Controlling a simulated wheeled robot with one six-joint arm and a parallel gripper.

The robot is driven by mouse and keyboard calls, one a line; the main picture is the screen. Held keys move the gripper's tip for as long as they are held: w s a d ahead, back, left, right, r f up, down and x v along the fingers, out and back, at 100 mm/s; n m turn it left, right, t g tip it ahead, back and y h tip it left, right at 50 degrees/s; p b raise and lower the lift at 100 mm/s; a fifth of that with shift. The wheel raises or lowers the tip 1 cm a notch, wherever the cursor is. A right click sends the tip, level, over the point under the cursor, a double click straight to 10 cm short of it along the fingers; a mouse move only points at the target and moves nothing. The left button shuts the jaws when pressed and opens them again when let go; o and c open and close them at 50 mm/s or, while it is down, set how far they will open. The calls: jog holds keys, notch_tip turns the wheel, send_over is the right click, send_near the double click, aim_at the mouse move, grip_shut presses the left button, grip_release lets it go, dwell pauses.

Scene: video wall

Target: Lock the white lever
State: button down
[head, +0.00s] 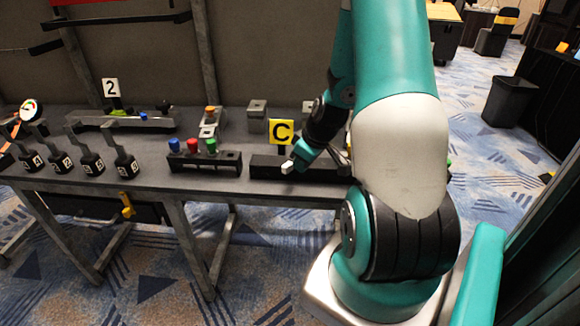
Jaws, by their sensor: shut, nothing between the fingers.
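The C sign (281,132) is yellow with a black letter and stands above a low black box (266,168) on the bench. My arm reaches down from above to this box. My gripper (290,166) is small in view at the box's front and looks shut with nothing held. A small white piece shows at its tip. I cannot tell whether that is a fingertip or the end of the white lever. No lever can be clearly made out, and my arm hides the right part of the box.
The dark bench (226,125) carries a rack with blue, red and green knobs (193,146), several numbered black levers (124,164) and a sign with a 2 (110,88). A yellow handle (127,205) hangs below the bench edge. A black bin (509,102) stands right on carpet.

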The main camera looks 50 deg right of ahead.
jog(key=shift+w+d, duration=0.15)
jog(key=shift+d, duration=0.45)
jog(key=p+v, duration=0.7)
jog(key=v, duration=0.3)
jog(key=shift+a, duration=0.25)
jog(key=shift+d, duration=0.1)
